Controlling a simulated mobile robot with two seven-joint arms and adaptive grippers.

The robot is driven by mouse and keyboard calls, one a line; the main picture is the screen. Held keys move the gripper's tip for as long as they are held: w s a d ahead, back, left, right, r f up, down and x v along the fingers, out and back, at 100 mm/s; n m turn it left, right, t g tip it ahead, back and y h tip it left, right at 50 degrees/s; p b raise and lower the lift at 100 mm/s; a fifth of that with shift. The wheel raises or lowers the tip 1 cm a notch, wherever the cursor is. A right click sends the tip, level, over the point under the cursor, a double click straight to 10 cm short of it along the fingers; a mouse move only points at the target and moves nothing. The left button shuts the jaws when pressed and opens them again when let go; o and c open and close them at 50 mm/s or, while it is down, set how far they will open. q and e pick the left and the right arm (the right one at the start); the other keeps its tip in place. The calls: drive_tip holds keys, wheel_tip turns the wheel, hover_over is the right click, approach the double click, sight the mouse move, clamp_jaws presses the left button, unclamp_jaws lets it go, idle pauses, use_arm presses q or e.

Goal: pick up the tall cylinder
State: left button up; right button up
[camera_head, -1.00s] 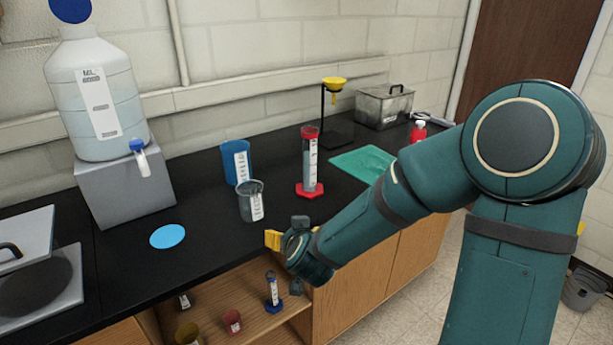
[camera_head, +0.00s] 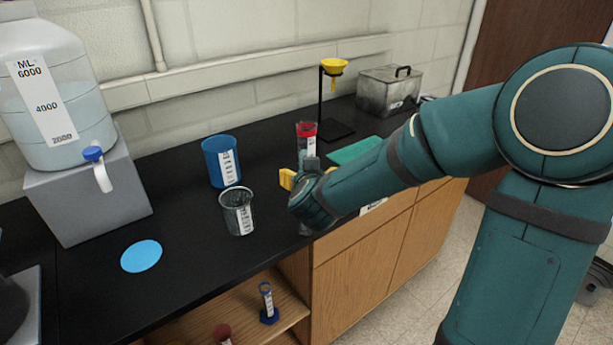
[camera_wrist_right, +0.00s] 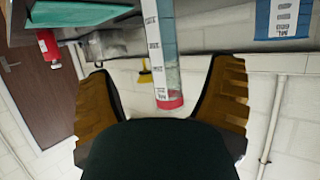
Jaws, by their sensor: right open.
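The tall cylinder, a clear graduated cylinder with a red rim (camera_head: 306,131), stands upright on the black counter. In the right wrist view, the cylinder (camera_wrist_right: 163,45) appears upside down, between the two spread fingers of my right gripper (camera_wrist_right: 165,68). Clear gaps show on both sides of it in that view, and I cannot tell its depth from the fingers. My left gripper is in neither view.
A clear beaker (camera_head: 237,212) and a blue beaker (camera_head: 221,162) stand left of my right gripper. A funnel stand (camera_head: 322,100), a green mat (camera_head: 354,149) and a metal box (camera_head: 388,92) are behind and right. The counter around the blue disc (camera_head: 141,256) is bare.

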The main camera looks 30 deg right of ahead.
drive_tip(key=x, duration=0.3)
drive_tip(key=b+x, duration=0.1)
drive_tip(key=x, duration=0.6)
drive_tip(key=shift+a+f+b, duration=0.1)
drive_tip(key=shift+f+b, duration=0.2)
drive_tip(key=shift+b, duration=0.05)
drive_tip(key=shift+w+f, duration=0.15)
drive_tip(key=shift+w, duration=0.35)
drive_tip(key=c, duration=1.4)
